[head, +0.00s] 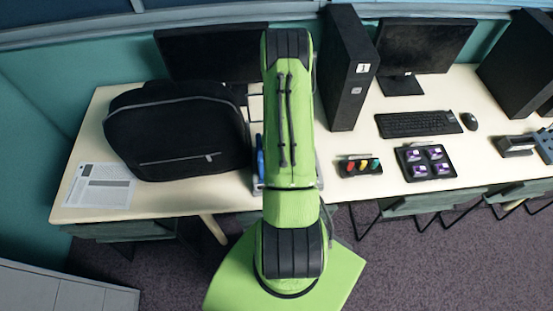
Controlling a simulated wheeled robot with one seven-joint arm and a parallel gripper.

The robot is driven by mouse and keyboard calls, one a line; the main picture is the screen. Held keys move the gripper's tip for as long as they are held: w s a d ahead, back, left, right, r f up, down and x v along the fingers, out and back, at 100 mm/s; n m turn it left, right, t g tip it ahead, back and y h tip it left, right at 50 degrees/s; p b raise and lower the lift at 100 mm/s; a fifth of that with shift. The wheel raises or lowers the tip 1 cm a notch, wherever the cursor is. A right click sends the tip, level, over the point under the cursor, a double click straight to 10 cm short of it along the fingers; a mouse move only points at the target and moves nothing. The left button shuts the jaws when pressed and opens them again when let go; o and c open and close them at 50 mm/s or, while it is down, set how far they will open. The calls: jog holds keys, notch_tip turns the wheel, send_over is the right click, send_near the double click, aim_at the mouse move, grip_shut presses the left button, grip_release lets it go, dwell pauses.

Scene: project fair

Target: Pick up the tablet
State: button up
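I cannot make out a tablet for certain in the head view. My green arm rises through the middle of the picture and hides part of the desk behind it. My gripper is not visible, so I cannot see whether it is open or shut. A flat dark tray (407,173) with purple-and-white pieces on it lies on the desk right of my arm. A flat printed white sheet (100,186) lies at the desk's left end.
A black backpack (175,130) stands on the white desk (215,203) left of my arm. Right of it are a black computer tower (345,75), a monitor (425,45), a keyboard (418,124), a mouse (469,121) and a small block with coloured pieces (361,167). Chairs are tucked under the front edge.

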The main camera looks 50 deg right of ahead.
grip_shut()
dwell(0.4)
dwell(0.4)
